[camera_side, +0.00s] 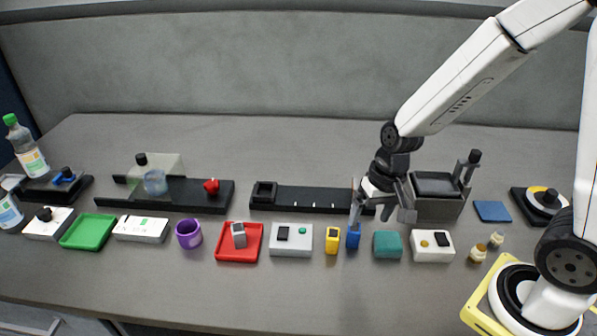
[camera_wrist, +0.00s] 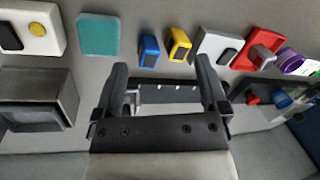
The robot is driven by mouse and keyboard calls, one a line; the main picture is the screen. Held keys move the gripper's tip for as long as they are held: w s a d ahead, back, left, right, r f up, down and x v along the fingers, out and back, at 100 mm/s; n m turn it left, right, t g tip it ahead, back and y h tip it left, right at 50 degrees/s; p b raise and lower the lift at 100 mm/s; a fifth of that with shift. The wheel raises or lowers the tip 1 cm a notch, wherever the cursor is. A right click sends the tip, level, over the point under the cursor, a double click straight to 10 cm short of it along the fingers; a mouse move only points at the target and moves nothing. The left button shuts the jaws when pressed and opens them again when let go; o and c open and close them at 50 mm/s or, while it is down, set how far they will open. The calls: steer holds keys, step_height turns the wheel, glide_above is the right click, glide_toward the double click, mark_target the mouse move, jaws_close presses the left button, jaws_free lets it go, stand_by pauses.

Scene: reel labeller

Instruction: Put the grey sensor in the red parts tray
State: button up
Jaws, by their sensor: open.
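The grey sensor (camera_side: 238,236) is inside the red parts tray (camera_side: 224,254), near its middle and towards the back; it looks upright or slightly tilted. The red tray (camera_wrist: 266,36) and the grey sensor (camera_wrist: 262,55) also show at the upper right of the wrist view, partly overlapping. My gripper (camera_side: 382,210) is open and empty, well to the right of the tray, above the bench behind the blue and teal blocks. In the wrist view my gripper (camera_wrist: 163,72) has its two fingers wide apart with nothing between them.
A yellow block (camera_side: 332,240), a blue block (camera_side: 353,236) and a teal block (camera_side: 387,245) stand near my gripper. A black rail (camera_side: 320,200) lies behind them, and a grey open box (camera_side: 437,205) is to the right. A purple cup (camera_side: 188,233) stands left of the tray. The front bench is clear.

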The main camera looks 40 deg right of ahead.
steer(key=s+d+r+n+t+h, duration=0.1)
steer(key=n, duration=0.1)
steer(key=s+d+r+n, duration=0.1)
steer(key=n, duration=0.1)
steer(key=shift+s+d+n+t+h, duration=0.2)
steer(key=shift+n+t+h, duration=0.2)
